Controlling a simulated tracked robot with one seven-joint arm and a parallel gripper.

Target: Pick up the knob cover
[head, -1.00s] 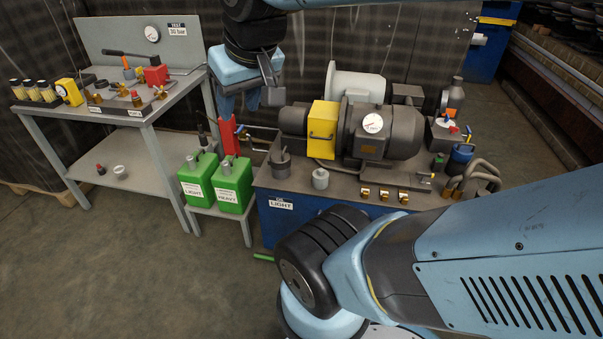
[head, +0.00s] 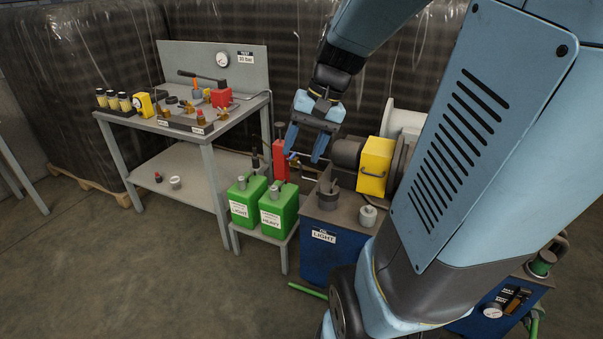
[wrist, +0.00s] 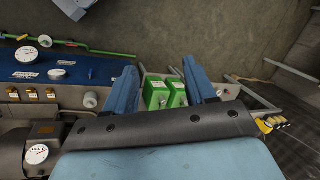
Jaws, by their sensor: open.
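My gripper (head: 306,145) is open and empty, in the air above and behind the green cans, near the red post. Its blue fingers also show in the wrist view (wrist: 159,68), spread apart with the green cans beyond them. No thing is clearly recognisable as the knob cover. Small candidates are a red-and-black piece (head: 158,177) and a pale round cup-like piece (head: 175,182) on the workbench's lower shelf. A grey cylinder with a light top (head: 368,215) stands on the blue unit. All are apart from my gripper.
The workbench (head: 215,185) holds jars, valves and a gauge. Two green cans (head: 278,212) stand on a low stand beside the blue unit (head: 325,255). A yellow box (head: 374,165) and motor stand behind. The floor at left front (head: 120,270) is clear.

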